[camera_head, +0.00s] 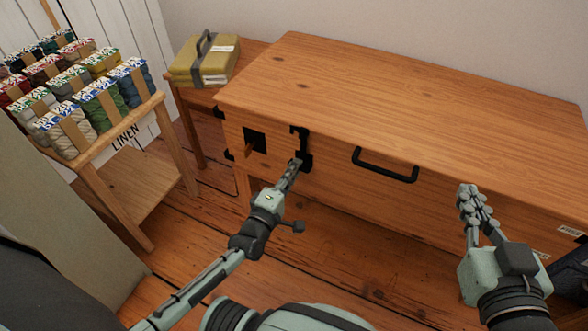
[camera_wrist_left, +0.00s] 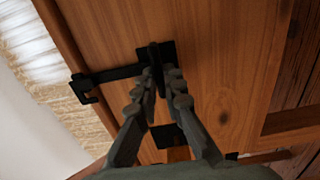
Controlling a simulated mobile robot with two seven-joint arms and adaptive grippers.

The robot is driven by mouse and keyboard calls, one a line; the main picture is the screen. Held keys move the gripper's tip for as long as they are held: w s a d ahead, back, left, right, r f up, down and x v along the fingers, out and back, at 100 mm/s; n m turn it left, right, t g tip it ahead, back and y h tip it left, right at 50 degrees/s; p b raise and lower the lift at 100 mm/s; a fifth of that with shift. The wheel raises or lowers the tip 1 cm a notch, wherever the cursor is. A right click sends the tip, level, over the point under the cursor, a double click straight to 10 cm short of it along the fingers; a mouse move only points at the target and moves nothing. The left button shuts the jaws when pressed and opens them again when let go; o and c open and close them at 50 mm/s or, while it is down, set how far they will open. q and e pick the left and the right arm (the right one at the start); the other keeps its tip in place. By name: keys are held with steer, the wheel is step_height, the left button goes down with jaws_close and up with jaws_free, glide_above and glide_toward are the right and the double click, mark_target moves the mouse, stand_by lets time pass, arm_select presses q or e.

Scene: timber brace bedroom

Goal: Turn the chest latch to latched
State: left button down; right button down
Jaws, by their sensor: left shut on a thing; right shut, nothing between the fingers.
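The wooden chest (camera_head: 330,195) stands ahead with its lid down. Its black latch (camera_head: 305,141) is on the front, left of centre, close below the lid edge. In the left wrist view the latch (camera_wrist_left: 118,73) shows a bar running from a plate to a small hooked bracket. I cannot tell whether the bar is seated in it. My left gripper (camera_head: 296,167) is at the latch; in the wrist view its fingers (camera_wrist_left: 161,82) are shut on the upright latch handle (camera_wrist_left: 154,55). My right gripper (camera_head: 472,198) is shut and empty, before the chest's right part.
A black pull handle (camera_head: 386,174) is on the chest front, right of the latch. A yarn rack (camera_head: 119,142) stands at left, and a strapped olive bundle (camera_head: 196,68) lies behind. Bare floor lies before the chest.

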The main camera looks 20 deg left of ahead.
arm_select(q)
steer(key=shift+w, duration=0.1)
steer(key=c, duration=1.6)
jaws_free()
